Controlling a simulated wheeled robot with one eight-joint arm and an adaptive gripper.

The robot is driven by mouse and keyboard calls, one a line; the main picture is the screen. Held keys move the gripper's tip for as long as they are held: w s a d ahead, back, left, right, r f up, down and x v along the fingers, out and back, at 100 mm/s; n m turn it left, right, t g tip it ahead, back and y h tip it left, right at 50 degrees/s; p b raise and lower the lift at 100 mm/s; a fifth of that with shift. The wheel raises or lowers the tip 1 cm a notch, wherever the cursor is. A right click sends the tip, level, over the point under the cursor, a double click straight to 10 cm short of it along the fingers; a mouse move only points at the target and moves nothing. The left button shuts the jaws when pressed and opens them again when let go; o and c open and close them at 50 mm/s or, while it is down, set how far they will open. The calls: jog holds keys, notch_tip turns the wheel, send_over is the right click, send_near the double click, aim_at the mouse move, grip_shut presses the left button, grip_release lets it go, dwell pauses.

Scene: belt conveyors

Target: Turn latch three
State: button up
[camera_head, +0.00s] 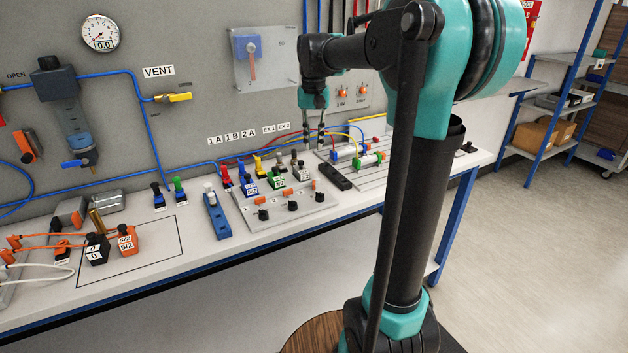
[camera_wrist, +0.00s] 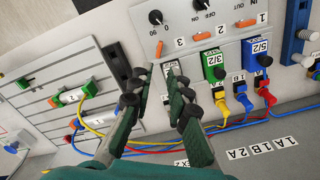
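The valve panel (camera_head: 290,216) lies on the bench and carries three orange latches. In the wrist view they sit beside the labels 1, 2 and 3: latch one (camera_wrist: 246,22), latch two (camera_wrist: 202,37) and latch three (camera_wrist: 159,49). Latch three also shows in the head view (camera_head: 313,184). A grey-white valve block (camera_head: 301,172) stands behind it, partly hidden by a finger in the wrist view. My gripper (camera_wrist: 160,72) is open and empty, its fingertips pointing toward latch three and apart from it. In the head view my gripper (camera_head: 321,138) hangs above the rear of the bench.
A blue 5/2 block (camera_wrist: 257,54) and a green 3/2 block (camera_wrist: 213,65) with coloured hoses stand beside the third block. Black knobs (camera_head: 292,206) line the panel front. A grooved plate with cylinders (camera_head: 345,153) lies right of the panel. A grey back wall (camera_head: 200,90) rises behind.

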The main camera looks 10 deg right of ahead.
aim_at(314, 183)
notch_tip(314, 183, down, 14)
jog(key=shift+r, duration=0.1)
jog(key=shift+c, duration=0.3)
grip_shut()
